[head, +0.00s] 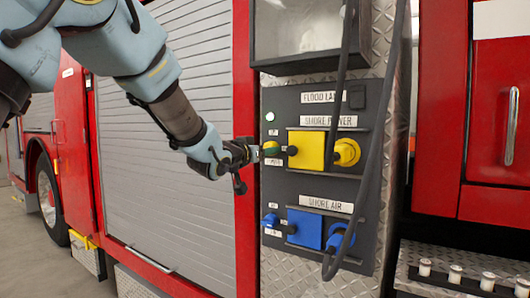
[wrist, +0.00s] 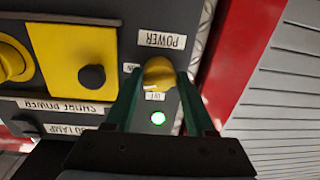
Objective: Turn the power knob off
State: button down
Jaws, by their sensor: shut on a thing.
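The power knob (wrist: 159,72) is a small yellow knob on a dark panel (wrist: 209,52), with a white POWER label (wrist: 162,40) beside it. Two small labels sit close around the knob, and a green light (wrist: 158,118) is lit near it. My gripper (wrist: 161,78) has its green fingers on both sides of the knob, shut on it. In the head view the knob (head: 271,148) shows at the panel's left edge, with my gripper (head: 258,151) reaching it from the left. The knob's exact pointing direction is hard to tell.
Right of the knob are a yellow shore power box (head: 306,150) and yellow plug (head: 347,152). Below are a blue knob (head: 269,221), blue shore air box (head: 305,228) and blue connector (head: 340,238). Black cables (head: 372,150) hang in front of the panel's right side.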

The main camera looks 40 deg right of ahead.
jog(key=shift+s+r+n+g+p, duration=0.2)
jog(key=shift+n+p, duration=1.35)
jog(key=shift+n, duration=1.9)
jog(key=shift+w+r+n+g+p, duration=0.1)
jog(key=shift+n+g+p, duration=0.2)
jog(key=shift+n+p, duration=2.2)
jog(key=shift+n+b, duration=0.9)
jog(key=shift+n, duration=0.15)
jog(key=shift+c, duration=1.7)
grip_release()
jog(key=shift+f, duration=0.1)
jog(key=shift+a, duration=0.1)
jog(key=b+v, duration=0.2)
jog(key=v, duration=0.8)
jog(key=shift+a, duration=0.3)
